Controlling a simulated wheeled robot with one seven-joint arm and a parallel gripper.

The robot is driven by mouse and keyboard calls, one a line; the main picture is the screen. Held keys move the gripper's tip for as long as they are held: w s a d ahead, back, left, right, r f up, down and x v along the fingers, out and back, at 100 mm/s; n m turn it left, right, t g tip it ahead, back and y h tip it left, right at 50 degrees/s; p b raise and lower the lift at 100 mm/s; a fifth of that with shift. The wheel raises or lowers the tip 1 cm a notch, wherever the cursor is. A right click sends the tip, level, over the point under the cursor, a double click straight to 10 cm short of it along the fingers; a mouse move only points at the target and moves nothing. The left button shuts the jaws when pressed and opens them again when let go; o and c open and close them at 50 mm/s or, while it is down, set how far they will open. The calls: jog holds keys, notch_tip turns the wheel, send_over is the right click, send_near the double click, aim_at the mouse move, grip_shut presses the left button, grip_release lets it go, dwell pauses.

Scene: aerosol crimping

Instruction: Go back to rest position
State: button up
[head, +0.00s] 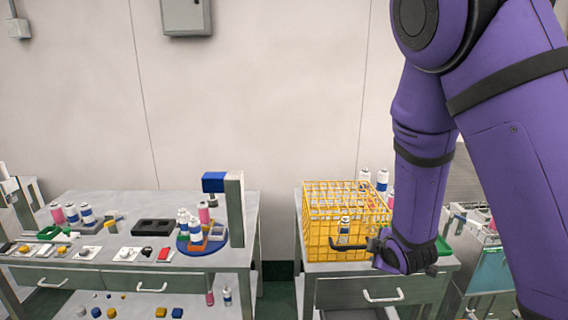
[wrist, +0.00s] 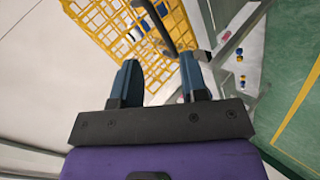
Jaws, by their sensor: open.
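My gripper (wrist: 159,62) is open in the wrist view, its two blue-grey fingers apart with nothing held. In the head view, my gripper (head: 374,245) is at the front right of the yellow wire cage (head: 325,205). The cage has a dark handle (head: 345,244) on its front. In the wrist view, the dark curved handle (wrist: 164,32) lies just beyond the fingertips, between them in the picture. I cannot tell whether they touch. A white and blue can (head: 345,225) shows through the cage's front mesh. My purple arm hides part of the right side.
The left bench (head: 130,272) carries a rotary fixture with a blue base (head: 196,248), a crimping stand (head: 236,208), several cans, a black tray (head: 153,227) and small parts. A gap separates it from the cage's bench.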

jog(key=s+d+r+m+g+y, duration=0.1)
jog(key=s+d+r+m+g, duration=0.1)
jog(key=s+r+m, duration=0.5)
jog(key=s+d+r+m+g, duration=0.15)
jog(key=s+r, duration=0.25)
jog(key=r, duration=0.7)
jog(key=s+r+m, duration=0.2)
jog(key=s+r, duration=0.2)
jog(key=s, duration=0.4)
jog(key=s+d+r+m+g, duration=0.1)
jog(key=s+r+m, duration=0.2)
jog(key=s+r, duration=0.2)
jog(key=s, duration=0.3)
jog(key=shift+s+m+h, duration=0.3)
jog(key=shift+m, duration=0.05)
jog(key=shift+d+r, duration=0.1)
